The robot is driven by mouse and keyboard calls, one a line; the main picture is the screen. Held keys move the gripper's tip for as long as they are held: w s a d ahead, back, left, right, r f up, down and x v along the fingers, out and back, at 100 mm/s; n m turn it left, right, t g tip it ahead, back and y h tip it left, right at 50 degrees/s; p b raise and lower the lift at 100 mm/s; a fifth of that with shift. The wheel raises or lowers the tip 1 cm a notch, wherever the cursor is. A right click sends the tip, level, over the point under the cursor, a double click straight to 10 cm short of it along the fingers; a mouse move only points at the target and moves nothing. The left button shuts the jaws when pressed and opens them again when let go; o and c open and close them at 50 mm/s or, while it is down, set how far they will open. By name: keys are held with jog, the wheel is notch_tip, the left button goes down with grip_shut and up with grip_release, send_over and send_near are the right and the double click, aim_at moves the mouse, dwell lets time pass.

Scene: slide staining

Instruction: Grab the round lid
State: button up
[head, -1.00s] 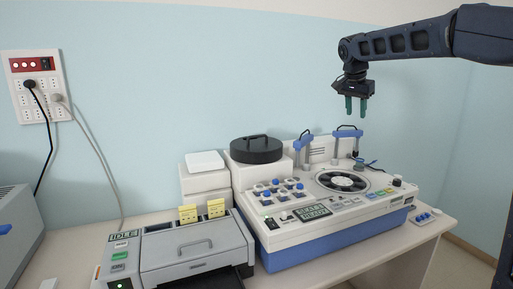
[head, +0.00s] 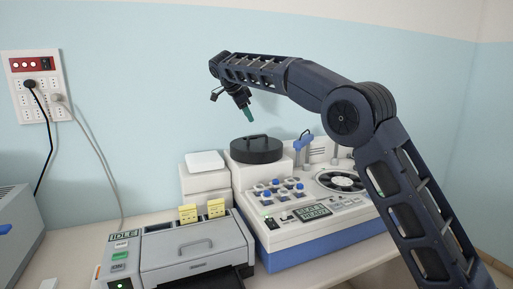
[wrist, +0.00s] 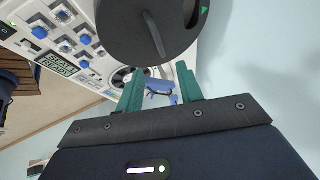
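The round lid (head: 256,152) is a dark disc with a bar handle on top. It lies on a white block at the back left of the staining machine. In the wrist view the lid (wrist: 120,22) fills the top middle, its handle (wrist: 154,34) pointing down toward my fingers. My gripper (head: 250,115) is above the lid, tilted, with a visible gap between them. In the wrist view its two green fingers (wrist: 160,88) stand apart with nothing held between them.
The white and blue staining machine (head: 330,237) has blue knobs and a dark rotor (head: 341,181). Blue-topped posts (head: 304,142) stand behind the lid's right side. White boxes (head: 205,162) stand left of the lid. A grey device (head: 193,250) sits at front left.

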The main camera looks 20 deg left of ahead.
send_near(256, 144)
jog(key=w+f, duration=0.1)
jog(key=w+d+f, duration=0.1)
jog(key=w, duration=0.1)
jog(key=w+d+f, duration=0.1)
jog(key=w+f, duration=0.1)
jog(key=shift+s, duration=0.1)
dwell(0.4)
jog(key=shift+c, duration=0.5)
grip_shut()
